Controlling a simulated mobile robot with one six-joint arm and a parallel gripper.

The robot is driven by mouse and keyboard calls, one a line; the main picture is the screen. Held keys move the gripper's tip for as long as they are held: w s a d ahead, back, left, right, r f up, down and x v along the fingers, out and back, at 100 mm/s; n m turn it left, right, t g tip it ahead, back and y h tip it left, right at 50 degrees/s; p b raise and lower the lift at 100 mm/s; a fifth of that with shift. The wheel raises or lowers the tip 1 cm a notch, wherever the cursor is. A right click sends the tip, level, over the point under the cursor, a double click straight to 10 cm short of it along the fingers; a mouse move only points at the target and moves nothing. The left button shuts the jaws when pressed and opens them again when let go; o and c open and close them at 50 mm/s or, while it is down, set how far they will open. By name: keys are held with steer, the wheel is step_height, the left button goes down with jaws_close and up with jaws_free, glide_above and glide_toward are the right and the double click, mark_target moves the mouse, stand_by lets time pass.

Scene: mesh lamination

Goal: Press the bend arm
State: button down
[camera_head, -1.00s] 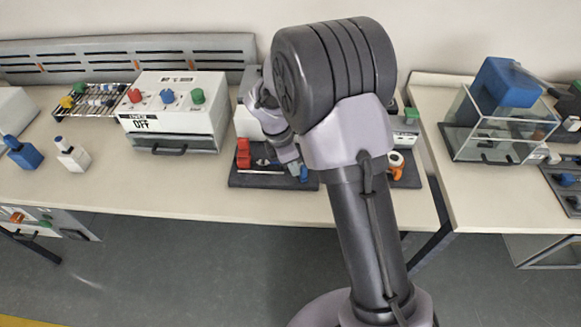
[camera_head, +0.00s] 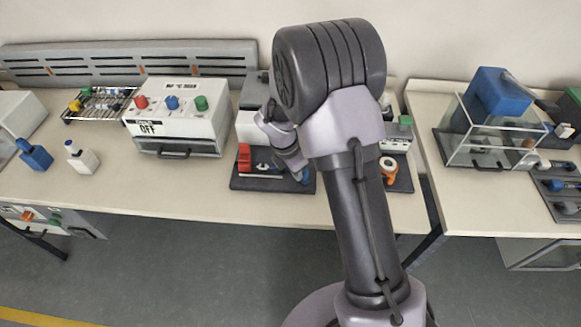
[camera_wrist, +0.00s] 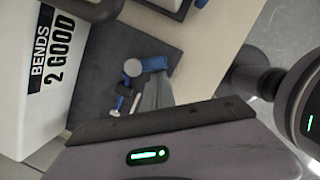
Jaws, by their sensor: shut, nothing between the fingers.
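A bend device stands on the table, with a white housing (camera_head: 252,128) on a dark base plate (camera_head: 245,183). In the wrist view, the housing (camera_wrist: 33,75) reads "BENDS 2 GOOD". Beside it, a small mechanism with a blue bar (camera_wrist: 153,64) and a grey round knob sits over the dark plate (camera_wrist: 103,48); I cannot tell for certain which part is the bend arm. My gripper (camera_wrist: 148,98) is shut and empty, pointing at this mechanism. Whether it touches is unclear. In the head view, my arm partly hides the device and gripper.
A red block (camera_head: 244,158) stands on the plate's left side. A white control box (camera_head: 180,120) with coloured knobs and an "OFF" label stands to the left. A device with an orange ring (camera_head: 388,170) is to the right. A clear case (camera_head: 490,145) sits on the right table.

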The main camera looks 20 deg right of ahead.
steer(key=shift+s+d+r+n+p, duration=0.2)
steer(key=shift+d+r+n+p, duration=0.25)
steer(key=shift+n+p, duration=0.65)
steer(key=d+n+p, duration=0.1)
steer(key=p, duration=0.1)
steer(key=n+t+p, duration=0.1)
steer(key=n+p, duration=0.1)
steer(key=p, duration=0.1)
steer(key=shift+d+f+y, duration=0.15)
steer(key=shift+d+y, duration=0.15)
steer(key=shift+d, duration=0.1)
steer(key=n+p, duration=0.2)
steer(key=d+n+p, duration=0.1)
steer(key=shift+w+f+t, duration=0.15)
steer(key=shift+w+t, duration=0.1)
steer(key=shift+t, duration=0.05)
steer(key=shift+w+d+p, duration=0.1)
steer(key=shift+d+p, duration=0.15)
steer(key=shift+p, duration=0.1)
steer(key=shift+w+d+f, duration=0.1)
steer(key=shift+d+f, duration=0.05)
